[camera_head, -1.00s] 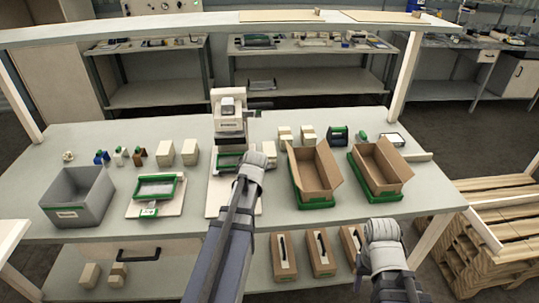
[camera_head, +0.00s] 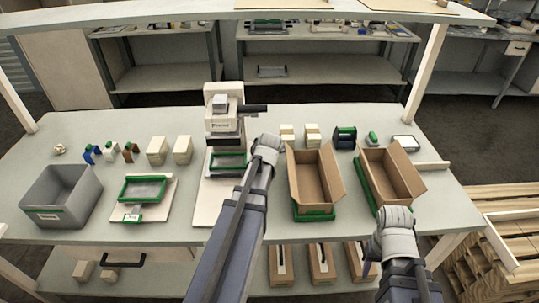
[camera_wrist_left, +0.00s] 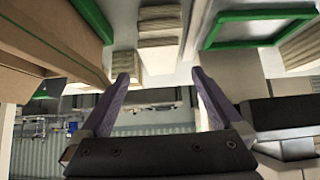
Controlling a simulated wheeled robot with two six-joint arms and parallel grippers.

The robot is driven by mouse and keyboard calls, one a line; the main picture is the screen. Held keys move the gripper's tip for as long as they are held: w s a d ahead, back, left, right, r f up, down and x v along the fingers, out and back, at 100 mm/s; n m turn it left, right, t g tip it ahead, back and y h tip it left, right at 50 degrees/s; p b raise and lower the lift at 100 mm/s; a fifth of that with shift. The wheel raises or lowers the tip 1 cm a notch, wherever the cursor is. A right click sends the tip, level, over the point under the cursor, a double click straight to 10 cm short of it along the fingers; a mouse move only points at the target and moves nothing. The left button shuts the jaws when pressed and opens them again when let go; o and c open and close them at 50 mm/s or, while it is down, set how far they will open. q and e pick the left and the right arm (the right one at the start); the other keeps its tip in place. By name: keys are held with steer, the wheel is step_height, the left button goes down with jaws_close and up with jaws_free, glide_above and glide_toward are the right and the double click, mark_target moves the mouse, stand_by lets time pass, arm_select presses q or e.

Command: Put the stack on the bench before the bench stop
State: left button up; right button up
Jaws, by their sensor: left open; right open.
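Several cream stacks stand on the bench (camera_head: 100,240): a pair (camera_head: 156,151) left of the press and a pair (camera_head: 312,136) right of it. Which one the task means I cannot tell. A pale strip (camera_head: 432,166) at the bench's right end looks like the bench stop. My left gripper (camera_wrist_left: 160,78) is open and empty, with a cream stack (camera_wrist_left: 156,62) showing beyond the gap between its fingers. In the head view its wrist is between the press and the open cartons, its fingertips hidden. My right gripper (camera_head: 396,216) is at the bench's front right edge, fingers mostly hidden.
The press (camera_head: 224,122) stands mid-bench. Two open cartons (camera_head: 305,178) (camera_head: 378,160) sit in green trays at right. A grey bin (camera_head: 85,200) and a green-framed tray (camera_head: 142,188) are at left. Pallets (camera_head: 490,250) stand right of the bench. Some front bench surface is clear.

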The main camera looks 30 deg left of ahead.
arm_select(q)
steer(key=shift+b+x, duration=0.9)
steer(key=shift+x, duration=0.25)
steer(key=shift+w+f, duration=0.15)
steer(key=shift+f, duration=0.05)
steer(key=b+x, duration=0.3)
steer(key=x, duration=0.2)
steer(key=shift+a+b, duration=0.25)
steer(key=shift+b, duration=0.15)
steer(key=shift+r, duration=0.15)
steer(key=shift+c, duration=0.2)
jaws_close()
steer(key=shift+r, duration=0.1)
